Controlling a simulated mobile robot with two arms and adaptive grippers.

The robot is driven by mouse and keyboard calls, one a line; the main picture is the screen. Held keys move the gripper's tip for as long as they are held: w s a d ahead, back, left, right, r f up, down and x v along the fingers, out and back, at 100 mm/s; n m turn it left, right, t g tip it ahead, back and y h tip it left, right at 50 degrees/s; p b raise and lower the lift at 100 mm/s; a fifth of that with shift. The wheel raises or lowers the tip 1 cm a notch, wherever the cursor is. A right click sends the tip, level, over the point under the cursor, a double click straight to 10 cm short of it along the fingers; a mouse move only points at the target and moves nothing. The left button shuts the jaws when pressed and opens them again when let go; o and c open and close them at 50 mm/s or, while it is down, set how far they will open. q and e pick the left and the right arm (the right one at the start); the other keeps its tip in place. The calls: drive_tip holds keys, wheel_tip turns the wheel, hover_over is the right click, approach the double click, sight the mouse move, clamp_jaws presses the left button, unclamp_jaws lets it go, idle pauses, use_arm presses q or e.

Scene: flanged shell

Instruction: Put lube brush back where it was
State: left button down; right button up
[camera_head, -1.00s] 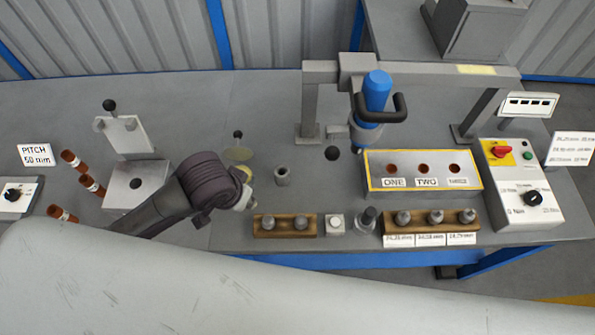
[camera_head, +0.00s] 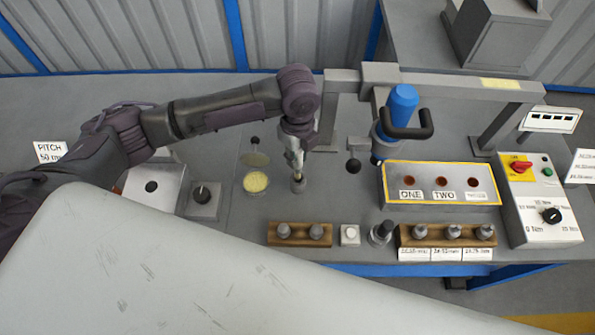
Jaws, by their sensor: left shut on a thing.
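My left gripper (camera_head: 294,158) reaches in from the left and points down. It is shut on the lube brush, which is mostly hidden by the fingers. The brush's lower end is at the small grey cylindrical holder (camera_head: 299,186) on the bench; I cannot tell how far it is inside. To the left of the holder stands the round lube pot (camera_head: 256,182) with pale yellow contents. Its clear lid (camera_head: 257,159) with a dark knob is tipped up behind it. My right gripper is not in view.
A wooden rack (camera_head: 285,236) with two grey plugs and a white button box (camera_head: 350,235) lie in front. To the right are a yellow-edged box (camera_head: 440,205), a blue tool (camera_head: 400,108) under a grey frame, and a control box (camera_head: 540,215). A large pale surface (camera_head: 190,270) fills the foreground.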

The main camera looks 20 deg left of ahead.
sight(297, 169)
use_arm(q)
wheel_tip(297, 169, down, 3)
drive_tip(key=shift+r, duration=0.15)
wheel_tip(297, 169, down, 3)
drive_tip(key=shift+f+p, duration=0.15)
drive_tip(key=shift+p, duration=0.2)
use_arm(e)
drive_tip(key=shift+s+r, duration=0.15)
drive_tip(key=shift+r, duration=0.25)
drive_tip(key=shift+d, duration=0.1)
use_arm(q)
drive_tip(key=c, duration=1)
unclamp_jaws()
wheel_tip(297, 169, up, 12)
drive_tip(key=shift+r+b, duration=0.1)
drive_tip(key=shift+b, duration=0.5)
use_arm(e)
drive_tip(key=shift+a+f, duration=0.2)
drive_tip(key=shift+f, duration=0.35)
